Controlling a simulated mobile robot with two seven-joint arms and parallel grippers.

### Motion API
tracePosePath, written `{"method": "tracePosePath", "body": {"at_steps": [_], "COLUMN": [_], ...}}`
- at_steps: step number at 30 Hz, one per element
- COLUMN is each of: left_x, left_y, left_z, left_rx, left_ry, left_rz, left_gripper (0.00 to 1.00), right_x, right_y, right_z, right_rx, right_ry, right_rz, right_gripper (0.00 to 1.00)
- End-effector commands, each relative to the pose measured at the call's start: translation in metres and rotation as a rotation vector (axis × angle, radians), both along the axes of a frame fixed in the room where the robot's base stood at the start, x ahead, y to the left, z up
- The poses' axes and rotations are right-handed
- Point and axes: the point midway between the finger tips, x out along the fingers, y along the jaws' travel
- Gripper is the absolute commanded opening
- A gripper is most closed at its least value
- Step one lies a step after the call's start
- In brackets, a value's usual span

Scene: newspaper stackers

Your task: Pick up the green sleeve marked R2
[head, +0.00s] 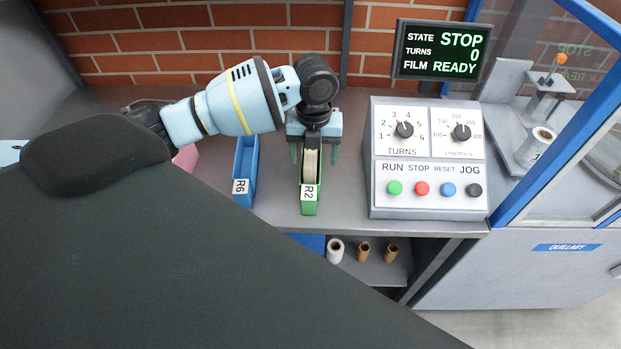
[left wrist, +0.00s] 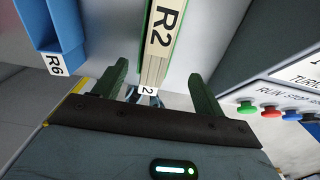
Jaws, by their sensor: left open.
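The green sleeve marked R2 (head: 309,208) stands on the grey counter, with a cream-coloured stack inside it. My left gripper (head: 314,156) is over the rear part of this sleeve, pointing down, open, with one green finger on each side. In the left wrist view the sleeve (left wrist: 155,58) shows between the two spread fingers (left wrist: 157,76), with gaps on both sides. How deep the fingers reach beside it I cannot tell. The gripper and wrist hide the sleeve's back end. My right gripper is in neither view.
A blue sleeve marked R6 (head: 245,168) stands close to the left, with a pink item (head: 186,158) beyond it. A control box (head: 428,202) with knobs and buttons stands close to the right. A brick wall (head: 180,40) is behind.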

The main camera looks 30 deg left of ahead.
Motion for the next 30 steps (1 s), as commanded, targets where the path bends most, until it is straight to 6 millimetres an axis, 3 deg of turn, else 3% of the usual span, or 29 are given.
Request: {"method": "tracePosePath", "body": {"at_steps": [4,11,21,30], "left_x": [-0.001,0.0,-0.001,-0.001], "left_y": [0.0,0.002,0.009,0.009], "left_z": [-0.017,-0.024,-0.066,-0.071], "left_rx": [0.0,-0.001,-0.001,0.0], "left_ry": [0.004,0.001,0.0,-0.001], "left_rz": [0.0,0.0,0.0,0.0], "left_gripper": [0.71,0.71,0.71,0.71], "right_x": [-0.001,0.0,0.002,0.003], "right_y": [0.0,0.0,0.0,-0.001], "right_z": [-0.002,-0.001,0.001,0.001], "right_rx": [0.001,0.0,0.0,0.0], "right_ry": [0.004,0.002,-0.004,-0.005], "right_rz": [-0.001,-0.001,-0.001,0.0], "right_gripper": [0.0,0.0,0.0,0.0]}}
